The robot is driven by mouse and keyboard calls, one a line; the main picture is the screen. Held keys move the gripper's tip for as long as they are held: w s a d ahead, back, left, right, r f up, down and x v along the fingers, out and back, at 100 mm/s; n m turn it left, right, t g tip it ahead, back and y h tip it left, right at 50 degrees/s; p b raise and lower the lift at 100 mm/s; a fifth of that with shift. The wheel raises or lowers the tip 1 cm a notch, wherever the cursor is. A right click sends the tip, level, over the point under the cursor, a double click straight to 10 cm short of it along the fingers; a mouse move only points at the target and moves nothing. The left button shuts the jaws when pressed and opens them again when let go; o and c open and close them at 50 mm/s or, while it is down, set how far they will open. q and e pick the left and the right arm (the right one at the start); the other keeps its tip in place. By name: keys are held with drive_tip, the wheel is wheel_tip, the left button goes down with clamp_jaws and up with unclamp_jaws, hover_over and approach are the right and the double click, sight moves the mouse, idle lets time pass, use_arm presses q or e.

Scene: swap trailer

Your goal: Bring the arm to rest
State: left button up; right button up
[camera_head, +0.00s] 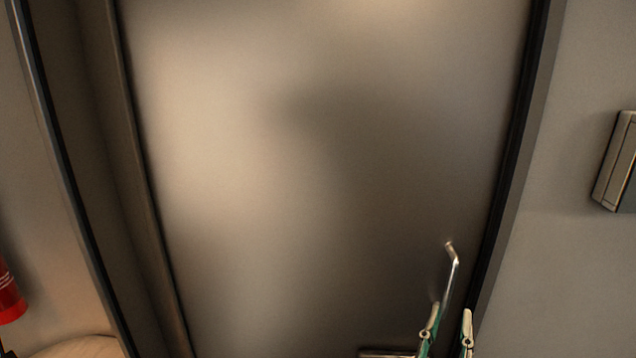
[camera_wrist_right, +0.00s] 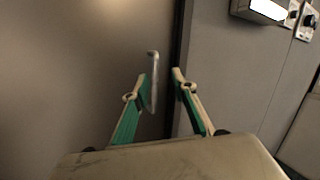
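My right gripper (camera_head: 448,318) shows at the bottom right of the head view, in front of a metal door (camera_head: 320,150). Its two green and cream fingers are spread apart. In the right wrist view the right gripper (camera_wrist_right: 160,78) is also open, with nothing seen clamped between its fingers. A silver door handle (camera_head: 452,268) stands just beyond the fingers, nearer the left one. The handle also shows in the right wrist view (camera_wrist_right: 153,70); whether a finger touches it I cannot tell. My left gripper is in neither view.
A dark door frame edge (camera_head: 510,150) runs along the door's right side. A box (camera_head: 613,165) is fixed to the right wall. A red cylinder (camera_head: 9,295) is at the far left. Panels with knobs (camera_wrist_right: 306,18) show at top right in the wrist view.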

drive_tip(key=a+f+n+t+y, duration=0.1)
drive_tip(key=a+f+n+y, duration=0.3)
drive_tip(key=n, duration=0.6)
drive_tip(key=s+a+f+n+t+y, duration=0.1)
drive_tip(key=a+f+n+y, duration=0.15)
drive_tip(key=n+y, duration=0.55)
drive_tip(key=a+f+n+t+y, duration=0.1)
drive_tip(key=a+f+n+y, duration=0.2)
drive_tip(key=n, duration=0.9)
drive_tip(key=s+d+f+n+g, duration=0.1)
drive_tip(key=s+f+n+g, duration=0.2)
drive_tip(key=f, duration=0.6)
drive_tip(key=s+d+f+n+g+h, duration=0.1)
drive_tip(key=s+d+f+n+g, duration=0.1)
drive_tip(key=f+n, duration=0.4)
drive_tip(key=s+d+f+n+g, duration=0.2)
drive_tip(key=s+f+n+g, duration=0.2)
drive_tip(key=f, duration=0.8)
drive_tip(key=shift+s+d+g+h, duration=0.25)
drive_tip(key=shift+s+g+h, duration=0.05)
drive_tip(key=shift+s, duration=0.2)
drive_tip(key=shift+a+r, duration=0.1)
